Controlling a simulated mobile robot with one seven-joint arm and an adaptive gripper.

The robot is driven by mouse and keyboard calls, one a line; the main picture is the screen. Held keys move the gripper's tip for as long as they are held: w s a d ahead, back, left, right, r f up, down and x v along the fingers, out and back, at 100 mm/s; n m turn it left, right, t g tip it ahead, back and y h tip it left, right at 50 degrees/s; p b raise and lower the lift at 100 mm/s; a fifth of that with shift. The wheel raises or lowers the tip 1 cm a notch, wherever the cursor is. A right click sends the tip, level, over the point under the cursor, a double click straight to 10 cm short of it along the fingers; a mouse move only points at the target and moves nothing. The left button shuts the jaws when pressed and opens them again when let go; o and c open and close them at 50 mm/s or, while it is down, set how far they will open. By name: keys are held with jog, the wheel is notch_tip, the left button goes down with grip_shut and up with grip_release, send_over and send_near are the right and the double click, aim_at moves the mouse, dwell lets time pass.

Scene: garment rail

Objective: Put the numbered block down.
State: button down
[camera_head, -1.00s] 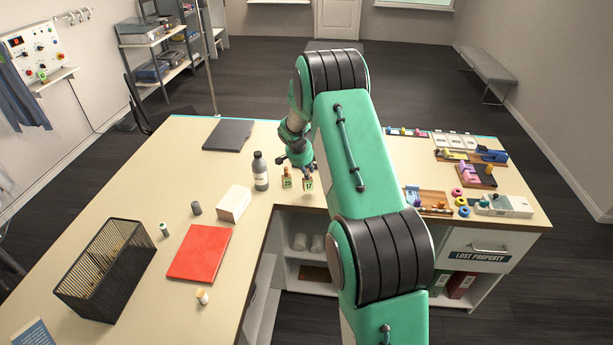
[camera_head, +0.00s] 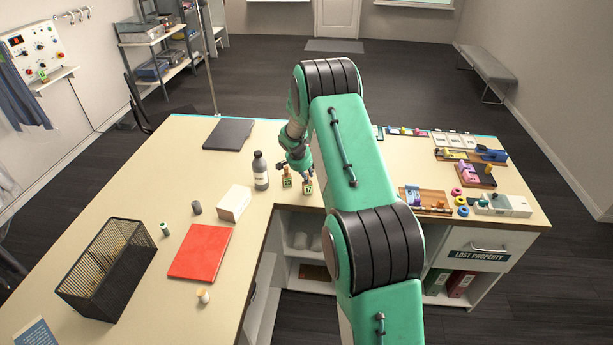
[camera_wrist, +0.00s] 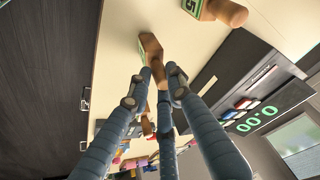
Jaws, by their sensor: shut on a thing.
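Two small wooden blocks with green number labels and knob handles are near the inner edge of the counter. My gripper (camera_wrist: 160,80) is shut on the handle of the numbered block (camera_wrist: 150,46). In the head view, this appears to be the right block (camera_head: 307,187), under my gripper (camera_head: 299,172). I cannot tell whether its base touches the counter. The other numbered block (camera_head: 287,182) stands just left of it, and its label shows a 5 in the wrist view (camera_wrist: 193,7).
A dark bottle (camera_head: 260,172) stands left of the blocks. A white box (camera_head: 234,203), a red mat (camera_head: 199,252) and a wire basket (camera_head: 107,268) are farther left. A wooden tray (camera_head: 425,200) lies right of my arm. The counter (camera_head: 180,150) has bare room.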

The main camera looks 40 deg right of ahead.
jog(key=shift+f, duration=0.15)
jog(key=c, duration=1.6)
grip_release()
jog(key=shift+a+r, duration=0.1)
jog(key=shift+r, duration=0.45)
jog(key=shift+b+v, duration=0.65)
jog(key=shift+v, duration=4.95)
